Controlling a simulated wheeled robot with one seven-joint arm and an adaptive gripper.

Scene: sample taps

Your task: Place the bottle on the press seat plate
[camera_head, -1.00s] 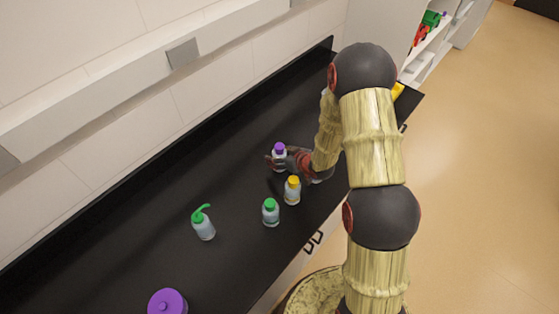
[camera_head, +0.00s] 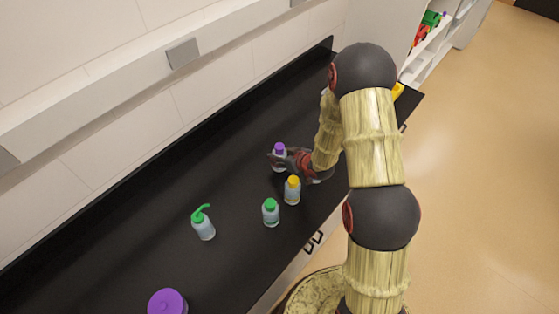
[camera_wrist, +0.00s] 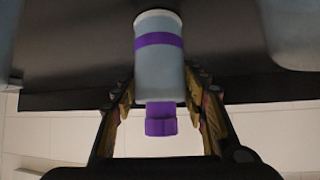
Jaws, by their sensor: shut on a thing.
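A pale blue-grey bottle with a purple cap (camera_head: 279,149) stands on the black counter. In the wrist view the bottle (camera_wrist: 158,62) has a purple band, and its cap points down in the picture. My gripper (camera_head: 281,160) is shut on this bottle, with one finger on each side near its shoulder, as the wrist view of my gripper (camera_wrist: 161,92) shows. I cannot tell whether the bottle's base touches the counter. I cannot make out a press seat plate in either view.
A yellow-capped bottle (camera_head: 292,191) and a green-capped bottle (camera_head: 270,213) stand close by, nearer the front edge. A green-topped pump bottle (camera_head: 203,224) stands farther left. A round purple object (camera_head: 168,303) is at the bottom. The black counter (camera_head: 235,165) left of my gripper is clear.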

